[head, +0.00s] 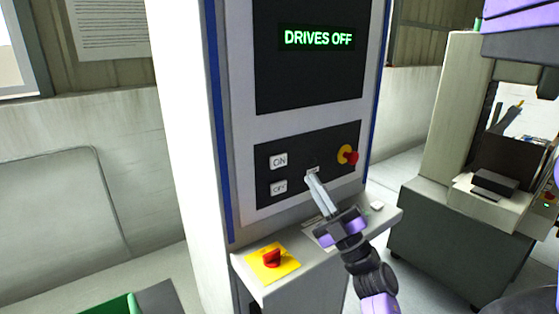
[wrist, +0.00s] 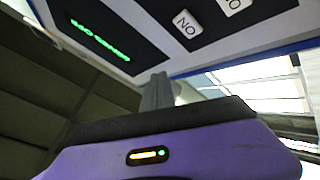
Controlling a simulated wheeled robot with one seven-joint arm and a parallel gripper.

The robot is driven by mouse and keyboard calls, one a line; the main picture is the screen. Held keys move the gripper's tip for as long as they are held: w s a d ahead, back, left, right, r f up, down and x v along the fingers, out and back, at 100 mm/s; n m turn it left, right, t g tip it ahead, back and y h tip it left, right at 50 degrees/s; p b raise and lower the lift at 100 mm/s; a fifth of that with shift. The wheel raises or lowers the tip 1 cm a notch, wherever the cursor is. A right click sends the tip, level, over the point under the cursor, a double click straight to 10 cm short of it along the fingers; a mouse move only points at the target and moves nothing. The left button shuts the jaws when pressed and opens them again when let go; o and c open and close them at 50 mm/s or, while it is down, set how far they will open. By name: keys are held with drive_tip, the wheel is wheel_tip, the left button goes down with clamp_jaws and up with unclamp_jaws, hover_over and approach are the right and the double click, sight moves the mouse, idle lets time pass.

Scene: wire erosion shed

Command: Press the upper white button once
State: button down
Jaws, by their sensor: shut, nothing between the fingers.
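The upper white button (head: 279,160), marked ON, sits at the left of the dark control panel (head: 306,187). The lower white button (head: 279,187), marked OFF, is just below it. My gripper (head: 311,176) is shut and empty, its fingertips right of the two buttons in the head view, at a height between them. A gap shows between fingertips and buttons; their distance from the panel face is hard to tell. In the wrist view, the ON button (wrist: 187,23) lies beyond and right of the shut fingers (wrist: 157,90), with the OFF button (wrist: 235,5) beside it.
The display (head: 318,38) above reads DRIVES OFF in green. A red knob on a yellow base (head: 347,155) is at the panel's right. A ledge below carries a red switch on a yellow plate (head: 272,259). A small pale item behind my fingertips is partly hidden.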

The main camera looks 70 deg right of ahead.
drive_tip(key=shift+w, duration=0.1)
idle(0.3)
drive_tip(key=w+d+b, duration=0.2)
drive_tip(key=w+d, duration=0.2)
drive_tip(key=w, duration=0.3)
drive_tip(key=shift+w+d, duration=0.2)
idle(2.1)
drive_tip(key=shift+w+d, duration=0.25)
drive_tip(key=shift+w, duration=0.1)
drive_tip(key=shift+w+d, duration=0.2)
drive_tip(key=shift+w, duration=0.1)
idle(0.7)
idle(0.3)
drive_tip(key=shift+s+a, duration=0.45)
drive_tip(key=shift+s, duration=0.25)
drive_tip(key=shift+s+a+p, duration=0.3)
drive_tip(key=shift+s+a, duration=0.15)
drive_tip(key=shift+s, duration=0.25)
drive_tip(key=shift+s+a+p, duration=0.3)
drive_tip(key=shift+s+a, duration=0.15)
drive_tip(key=shift+s, duration=0.3)
drive_tip(key=shift+s+a+p, duration=0.3)
drive_tip(key=shift+s+a, duration=0.15)
drive_tip(key=shift+s, duration=0.25)
